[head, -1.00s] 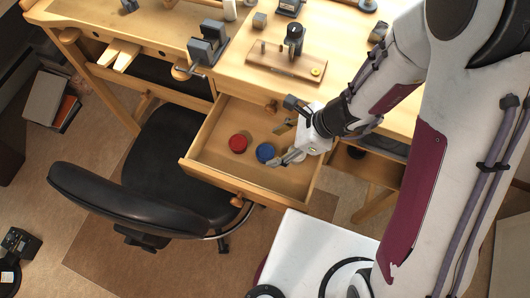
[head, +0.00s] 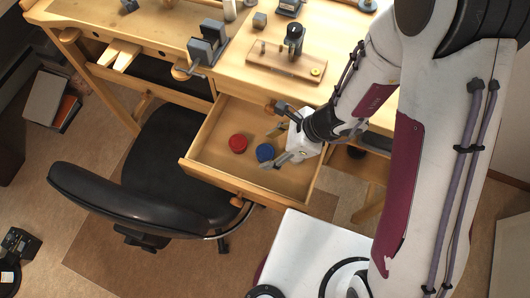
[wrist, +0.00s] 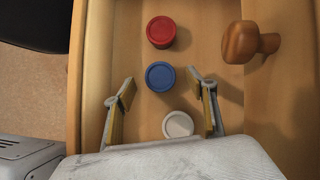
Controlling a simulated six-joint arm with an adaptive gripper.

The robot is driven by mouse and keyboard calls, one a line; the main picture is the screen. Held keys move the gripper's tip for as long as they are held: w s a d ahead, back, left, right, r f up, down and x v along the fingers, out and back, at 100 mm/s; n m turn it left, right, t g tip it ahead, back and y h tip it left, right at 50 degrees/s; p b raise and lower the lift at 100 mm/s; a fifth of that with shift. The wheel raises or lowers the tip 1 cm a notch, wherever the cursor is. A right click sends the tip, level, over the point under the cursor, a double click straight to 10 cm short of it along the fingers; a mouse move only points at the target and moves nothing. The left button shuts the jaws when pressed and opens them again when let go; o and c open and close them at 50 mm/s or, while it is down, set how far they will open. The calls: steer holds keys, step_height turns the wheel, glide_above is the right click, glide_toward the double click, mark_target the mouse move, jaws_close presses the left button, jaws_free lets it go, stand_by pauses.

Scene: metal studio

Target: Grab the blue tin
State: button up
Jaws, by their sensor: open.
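The blue tin (head: 265,152) stands in the open wooden drawer (head: 208,160), to the right of a red tin (head: 238,143). In the wrist view the blue tin (wrist: 160,77) is between a red tin (wrist: 161,31) and a white tin (wrist: 177,124), and it lies ahead between my fingertips. My gripper (head: 272,148) is open over the drawer, its fingers on either side of the blue tin's line. It holds nothing. I cannot tell the exact height of the fingertips above the drawer floor.
The workbench (head: 245,80) carries a vise (head: 208,45) and a tool on a wooden board (head: 285,62) behind the drawer. A black chair (head: 165,160) stands left. The drawer's left part is bare.

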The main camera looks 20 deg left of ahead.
mark_target(265, 152)
steer(key=shift+x, duration=1.7)
steer(key=shift+c, duration=0.4)
steer(key=c, duration=1.2)
